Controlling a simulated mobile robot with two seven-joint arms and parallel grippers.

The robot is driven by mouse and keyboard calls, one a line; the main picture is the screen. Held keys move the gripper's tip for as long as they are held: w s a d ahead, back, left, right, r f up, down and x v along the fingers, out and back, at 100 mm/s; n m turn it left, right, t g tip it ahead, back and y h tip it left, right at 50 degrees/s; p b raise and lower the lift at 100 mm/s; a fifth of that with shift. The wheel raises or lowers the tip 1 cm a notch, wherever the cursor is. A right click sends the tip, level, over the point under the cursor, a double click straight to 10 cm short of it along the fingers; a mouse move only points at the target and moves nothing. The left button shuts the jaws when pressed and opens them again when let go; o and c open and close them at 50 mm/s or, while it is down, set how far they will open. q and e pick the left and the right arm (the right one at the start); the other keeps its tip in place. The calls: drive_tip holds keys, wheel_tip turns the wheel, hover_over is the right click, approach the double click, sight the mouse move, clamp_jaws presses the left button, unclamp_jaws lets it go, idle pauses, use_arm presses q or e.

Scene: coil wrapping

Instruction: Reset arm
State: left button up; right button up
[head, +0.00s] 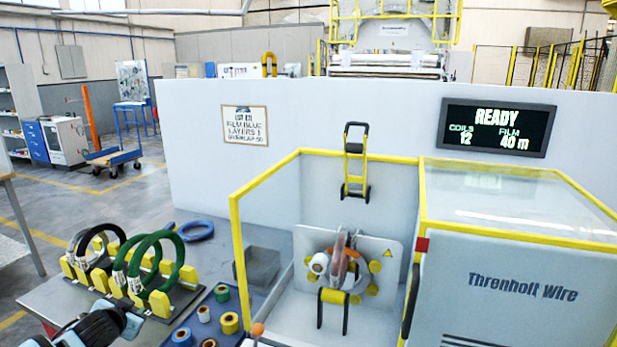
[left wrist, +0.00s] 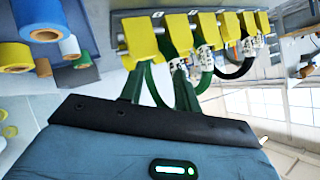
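My left gripper (head: 98,326) is low at the left in the head view, in front of the coil rack. In the left wrist view, a dark bar and teal body fill the bottom, and nothing is clearly held. Green coils (head: 172,262) and a black coil (head: 84,238) stand upright between yellow blocks on the rack. The green coils (left wrist: 181,93) also show beyond the dark bar in the left wrist view. My right gripper is not in view.
Several film rolls (head: 230,322) stand on a dark blue mat right of the rack. The wrapping machine (head: 515,290) has a yellow-framed enclosure at right. A display (head: 497,127) reads READY, coils 12, film 40 m. A sign (head: 245,125) hangs on the partition.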

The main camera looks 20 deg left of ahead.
use_arm(q)
drive_tip(key=s+d+f+m+g+h, duration=0.1)
drive_tip(key=s+d+f+m+h, duration=0.35)
drive_tip(key=s+d+f, duration=0.55)
drive_tip(key=s+d+f+m+g+h, duration=0.1)
drive_tip(key=s+d+f+m+h, duration=0.35)
drive_tip(key=s+d, duration=0.9)
drive_tip(key=s+d+f+n, duration=0.1)
drive_tip(key=d+n, duration=0.1)
drive_tip(key=d, duration=0.4)
drive_tip(key=s+d+f+n, duration=0.1)
drive_tip(key=d+f+n, duration=0.1)
drive_tip(key=d, duration=0.3)
drive_tip(key=s+d+f+n+t+y, duration=0.1)
drive_tip(key=s+d+n, duration=0.1)
drive_tip(key=d, duration=0.4)
drive_tip(key=shift+d+f+n, duration=0.3)
drive_tip(key=shift+f+n, duration=0.1)
drive_tip(key=shift+n, duration=0.3)
drive_tip(key=shift+d, duration=0.1)
